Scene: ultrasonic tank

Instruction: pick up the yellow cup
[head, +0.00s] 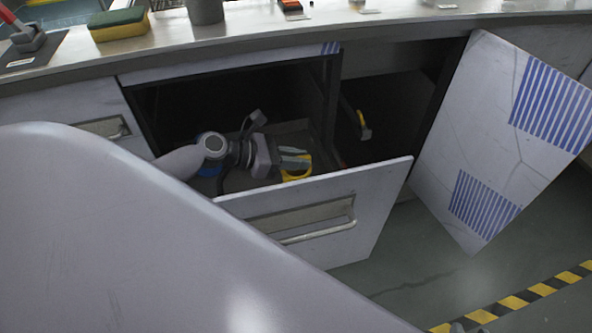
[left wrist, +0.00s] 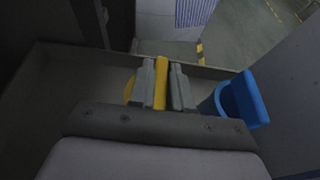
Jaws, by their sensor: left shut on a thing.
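The yellow cup (head: 299,174) is inside the open drawer, near its front panel, in the head view. My left gripper (head: 293,159) reaches down into the drawer and is shut on the cup. In the left wrist view the two grey fingers (left wrist: 162,86) pinch a yellow wall of the cup (left wrist: 161,78), with more yellow showing left of the fingers. Much of the cup is hidden by the fingers. I cannot tell if it is lifted off the drawer floor.
A blue cup (left wrist: 241,100) is right of my left gripper in the left wrist view. The drawer front (head: 375,200) stands pulled out, with an open cabinet door (head: 490,140) to its right. A sponge (head: 118,24) and a grey container (head: 205,10) stand on the counter above.

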